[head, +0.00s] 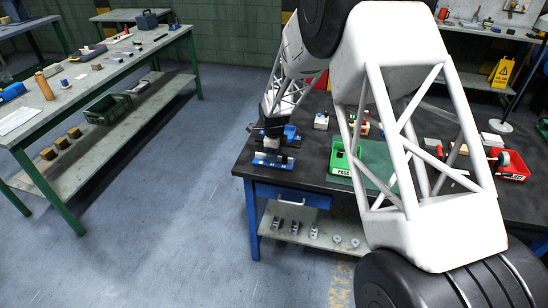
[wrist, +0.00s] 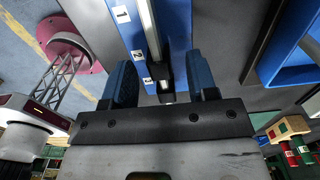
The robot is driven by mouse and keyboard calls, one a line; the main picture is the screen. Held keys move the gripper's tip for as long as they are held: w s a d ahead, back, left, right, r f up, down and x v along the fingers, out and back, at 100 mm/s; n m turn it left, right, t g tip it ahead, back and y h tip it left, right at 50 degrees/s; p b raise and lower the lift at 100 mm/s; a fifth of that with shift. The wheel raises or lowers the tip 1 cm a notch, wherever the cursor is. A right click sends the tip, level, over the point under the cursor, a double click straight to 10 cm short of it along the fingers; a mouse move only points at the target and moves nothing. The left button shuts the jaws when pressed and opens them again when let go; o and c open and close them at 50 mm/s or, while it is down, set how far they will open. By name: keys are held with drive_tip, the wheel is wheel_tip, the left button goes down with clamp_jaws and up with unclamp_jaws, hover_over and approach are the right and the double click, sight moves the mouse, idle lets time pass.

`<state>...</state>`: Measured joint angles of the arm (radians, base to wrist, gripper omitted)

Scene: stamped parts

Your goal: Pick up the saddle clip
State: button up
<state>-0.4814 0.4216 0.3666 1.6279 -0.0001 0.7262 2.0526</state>
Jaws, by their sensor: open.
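My gripper (wrist: 162,82) is open, with its two blue fingers pointing at a blue fixture in the wrist view. The fixture (wrist: 181,30) carries white labels numbered 1, 2 and 3 and a pale rail along it. A small bright metal piece (wrist: 165,85) shows between the fingers, apart from both. It may be the saddle clip, but I cannot tell for sure, and the gripper body hides what lies below it. In the head view, my gripper (head: 272,144) is just above the blue fixture (head: 272,162) at the left end of the dark bench.
A blue holder (head: 291,132) stands close behind the fixture. A green bin (head: 341,160) and a red bin (head: 515,168) sit farther right on the bench (head: 312,175). Several metal parts (head: 294,228) lie on the lower shelf. My arm hides much of the bench.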

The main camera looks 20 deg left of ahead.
drive_tip(key=shift+f, duration=0.65)
drive_tip(key=shift+c, duration=0.3)
clamp_jaws()
